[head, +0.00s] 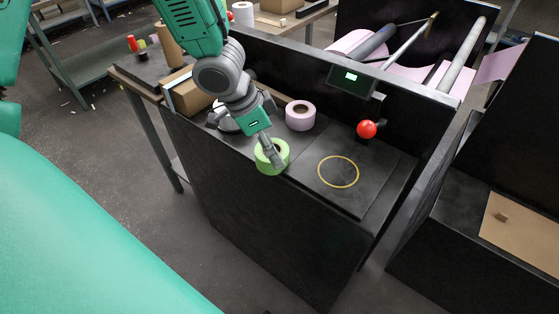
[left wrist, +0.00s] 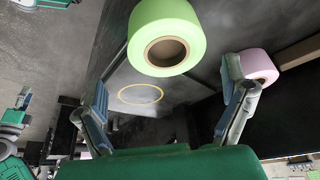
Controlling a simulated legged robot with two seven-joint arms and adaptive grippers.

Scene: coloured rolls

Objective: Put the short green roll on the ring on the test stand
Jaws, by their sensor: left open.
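The short green roll (head: 268,161) stands on the black top of the stand near its front edge, its hole facing up. It also shows large at the top of the left wrist view (left wrist: 148,22). The yellow ring (head: 338,171) is a flat empty outline on the dark plate, right of the roll; the left wrist view shows it too (left wrist: 140,94). My left gripper (head: 271,153) is open and points down at the green roll, with a finger overlapping it in the head view. In the left wrist view the roll appears beyond and between the spread fingertips (left wrist: 168,80). My right gripper is not in view.
A pink roll (head: 300,115) stands behind the green one. A red ball knob (head: 367,129) and a small display (head: 352,80) are behind the ring. A cardboard box (head: 190,92) is at the left. The plate around the ring is clear.

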